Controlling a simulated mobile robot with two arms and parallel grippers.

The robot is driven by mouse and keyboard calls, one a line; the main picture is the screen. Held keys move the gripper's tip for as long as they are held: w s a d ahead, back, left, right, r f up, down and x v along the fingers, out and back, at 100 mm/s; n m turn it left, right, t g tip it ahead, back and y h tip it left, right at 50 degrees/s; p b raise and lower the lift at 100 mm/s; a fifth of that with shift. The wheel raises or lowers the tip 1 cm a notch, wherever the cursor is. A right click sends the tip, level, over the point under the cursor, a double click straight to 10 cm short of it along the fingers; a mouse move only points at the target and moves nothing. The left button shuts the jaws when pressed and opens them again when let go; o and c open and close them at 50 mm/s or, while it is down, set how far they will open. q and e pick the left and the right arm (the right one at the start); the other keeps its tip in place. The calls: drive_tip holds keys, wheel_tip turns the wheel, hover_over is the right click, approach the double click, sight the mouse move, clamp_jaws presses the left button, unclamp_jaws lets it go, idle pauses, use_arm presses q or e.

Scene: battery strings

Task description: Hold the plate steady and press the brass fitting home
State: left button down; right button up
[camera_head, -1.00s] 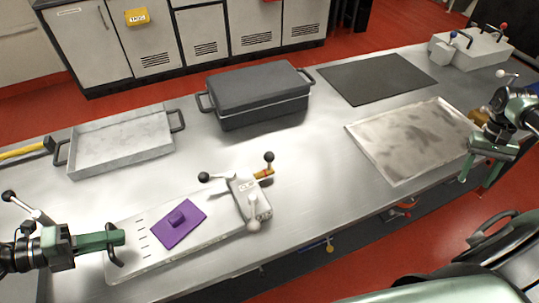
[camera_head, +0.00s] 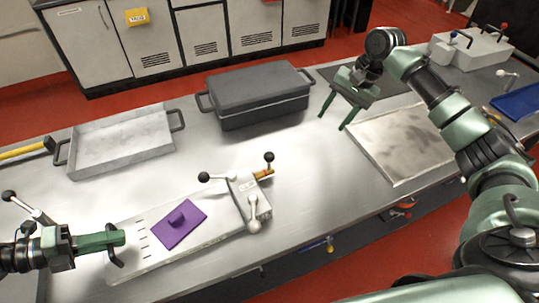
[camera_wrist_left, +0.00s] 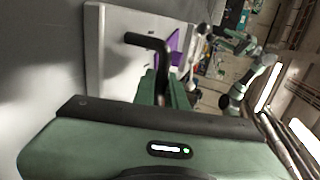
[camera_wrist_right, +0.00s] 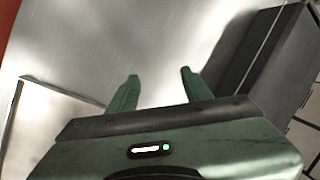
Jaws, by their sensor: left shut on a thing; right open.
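The pale grey plate (camera_head: 130,222) lies on the steel bench, with a purple piece (camera_head: 179,223) on it. A pale block (camera_head: 243,190) with black-knobbed levers stands at its right end. The brass fitting (camera_head: 264,173) sticks out at the block's back right side; how deep it sits is too small to tell. My left gripper (camera_head: 120,240) is shut on the plate's black handle (camera_head: 113,258), which also shows in the left wrist view (camera_wrist_left: 148,42). My right gripper (camera_head: 333,120) is open and empty above the bench, right of and behind the fitting; it also shows in the right wrist view (camera_wrist_right: 160,82).
A dark lidded box (camera_head: 258,92) stands behind the fitting. A grey handled tray (camera_head: 120,146) is at the left. A dark mat (camera_head: 402,85), a stained metal sheet (camera_head: 385,150) and a blue tray (camera_head: 518,102) lie at the right. Bench between block and sheet is clear.

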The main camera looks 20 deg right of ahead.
sight(271, 153)
drive_tip(key=s+a+r+n+g+h, duration=0.1)
drive_tip(key=a+r+n, duration=0.25)
drive_tip(key=a, duration=0.55)
drive_tip(key=s+a+r+n+g, duration=0.1)
drive_tip(key=a+r+n, duration=0.1)
drive_tip(key=a+n, duration=0.5)
drive_tip(key=a+f, duration=0.1)
drive_tip(key=f, duration=0.2)
drive_tip(key=a+f+m, duration=0.1)
drive_tip(key=f, duration=0.3)
drive_tip(key=a+f+m, duration=0.1)
drive_tip(key=a+f, duration=0.1)
drive_tip(key=f, duration=0.2)
drive_tip(key=shift+w+f, duration=0.1)
drive_tip(key=shift+f, duration=0.1)
clamp_jaws()
drive_tip(key=shift+d, duration=0.1)
